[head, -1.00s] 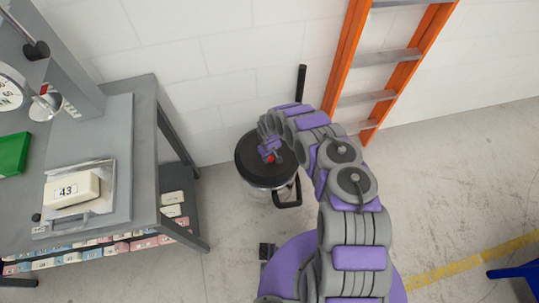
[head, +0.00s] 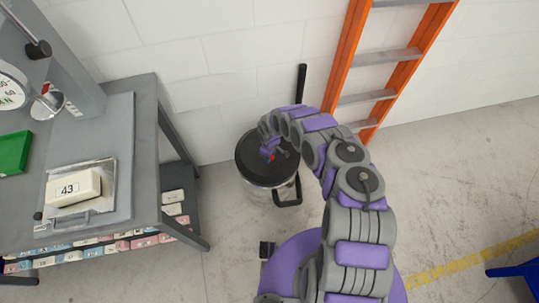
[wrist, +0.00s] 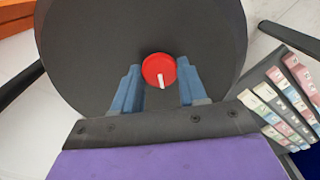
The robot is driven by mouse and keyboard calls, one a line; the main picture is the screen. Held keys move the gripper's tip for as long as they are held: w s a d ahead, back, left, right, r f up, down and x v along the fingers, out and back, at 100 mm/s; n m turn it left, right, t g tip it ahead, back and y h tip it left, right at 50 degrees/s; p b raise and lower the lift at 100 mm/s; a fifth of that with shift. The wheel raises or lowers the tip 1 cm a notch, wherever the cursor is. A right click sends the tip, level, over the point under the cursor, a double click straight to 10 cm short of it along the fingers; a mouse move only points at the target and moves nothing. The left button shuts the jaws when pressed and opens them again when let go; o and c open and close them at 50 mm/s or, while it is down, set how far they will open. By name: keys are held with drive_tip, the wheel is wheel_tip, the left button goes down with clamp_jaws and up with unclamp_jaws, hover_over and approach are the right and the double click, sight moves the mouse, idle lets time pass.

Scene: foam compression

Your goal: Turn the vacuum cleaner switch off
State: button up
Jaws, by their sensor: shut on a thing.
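The vacuum cleaner (head: 254,172) stands on the floor by the wall, a round canister with a black lid and a black handle at its front. Its switch is a round red knob (wrist: 158,66) on the lid, with a white mark pointing toward the bottom of the wrist view. My gripper (wrist: 158,74) is over the lid, its two blue-grey fingers on either side of the knob, shut on it. In the head view, my gripper (head: 269,152) hides most of the knob, and only a bit of red shows.
A grey workbench (head: 148,140) stands at left, holding a foam block labelled 43 (head: 74,188) and a green box (head: 14,152). Its lower shelf carries several labelled blocks. An orange ladder (head: 345,55) leans on the wall behind my arm. The floor at right is mostly clear.

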drive_tip(key=shift+s+d+f, duration=0.1)
drive_tip(key=shift+s+f, duration=0.05)
drive_tip(key=shift+s, duration=0.1)
drive_tip(key=o, duration=1.1)
drive_tip(key=shift+w, duration=0.2)
drive_tip(key=shift+c, duration=0.2)
drive_tip(key=shift+r, duration=0.2)
wheel_tip(320, 180, up, 17)
drive_tip(key=p, duration=0.4)
drive_tip(key=shift+w, duration=0.1)
